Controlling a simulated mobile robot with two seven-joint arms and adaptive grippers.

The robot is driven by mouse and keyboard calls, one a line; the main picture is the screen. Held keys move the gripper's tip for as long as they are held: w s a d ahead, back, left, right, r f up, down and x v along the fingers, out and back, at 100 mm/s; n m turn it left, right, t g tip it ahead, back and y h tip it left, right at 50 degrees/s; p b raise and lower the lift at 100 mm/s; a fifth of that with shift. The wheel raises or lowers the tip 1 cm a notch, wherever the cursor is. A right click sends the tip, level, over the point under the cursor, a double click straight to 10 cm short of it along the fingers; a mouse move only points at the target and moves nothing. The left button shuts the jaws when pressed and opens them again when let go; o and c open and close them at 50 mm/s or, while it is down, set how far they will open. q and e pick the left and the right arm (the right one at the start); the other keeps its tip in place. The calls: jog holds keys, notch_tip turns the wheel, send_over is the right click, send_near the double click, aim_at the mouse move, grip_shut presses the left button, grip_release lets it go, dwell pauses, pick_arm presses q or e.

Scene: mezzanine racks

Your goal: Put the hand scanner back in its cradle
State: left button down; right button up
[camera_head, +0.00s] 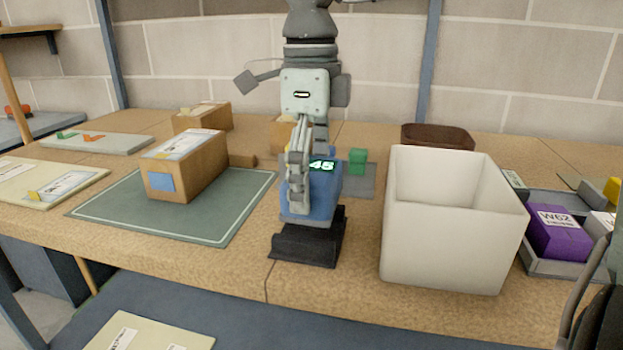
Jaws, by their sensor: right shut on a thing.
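My right gripper (299,185) hangs down from the top centre of the head view, its fingers shut on the hand scanner. The hand scanner (318,205) is a blue body with a lit display reading 45; the fingers hide part of its left side. Its lower end meets the black cradle (310,245) near the table's front edge. I cannot tell whether the scanner is seated in the cradle or only just above it. My left gripper is not in view.
A white open bin (440,245) stands close on the right. Left is a green mat (212,228) with a cardboard box (185,165). Behind the scanner, a green block (357,161) stands on a grey pad. A grey tray (548,268) with a purple box (558,235) is far right.

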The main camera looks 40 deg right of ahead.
jog(key=shift+w+a+f, duration=0.1)
jog(key=shift+f+b, duration=0.2)
jog(key=shift+b, duration=0.15)
jog(key=shift+f+b, duration=0.85)
jog(key=shift+f, duration=0.1)
dwell(0.3)
jog(key=o, duration=1)
jog(key=shift+o, duration=0.2)
